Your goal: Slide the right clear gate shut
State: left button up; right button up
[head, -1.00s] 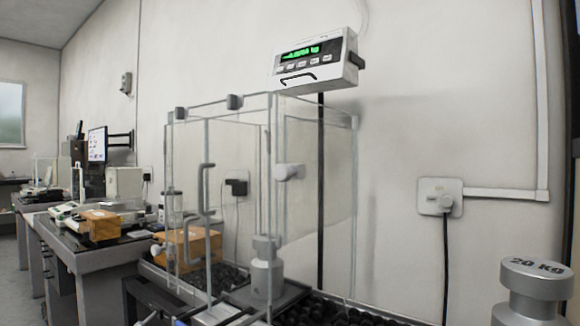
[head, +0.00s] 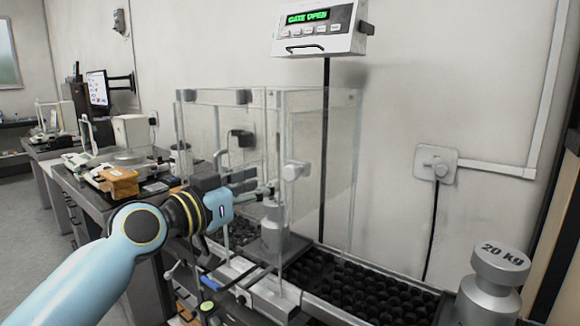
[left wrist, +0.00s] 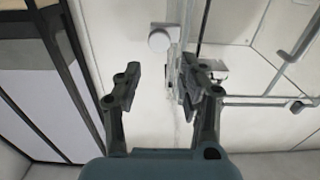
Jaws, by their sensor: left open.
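A clear weighing enclosure stands on the near table. The right clear gate (head: 318,150) has a round white knob (head: 293,171) near its front edge. The knob shows above the fingers in the left wrist view (left wrist: 160,40). The scale display (head: 308,17) reads GATE OPEN in green. My left gripper (head: 252,184) is at the front of the enclosure, left of the knob. Its fingers are spread in the left wrist view (left wrist: 163,88), with a clear panel edge beyond them; I see no grip on the knob. My right gripper is not in view.
A steel weight (head: 272,222) stands inside the enclosure. A 20 KG weight (head: 494,285) stands at the lower right. Dark round pieces fill the tray (head: 380,292) right of the enclosure. A wall socket (head: 436,163) and its cable are behind. Another bench (head: 60,165) stands left.

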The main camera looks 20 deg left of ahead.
aim_at(288, 173)
pick_arm(q)
jog(key=x, duration=0.9)
jog(key=shift+w+d+f+p, duration=0.1)
jog(key=shift+w+d+p, duration=0.05)
jog(key=shift+w+p, duration=0.15)
jog(key=shift+c, duration=0.5)
grip_shut()
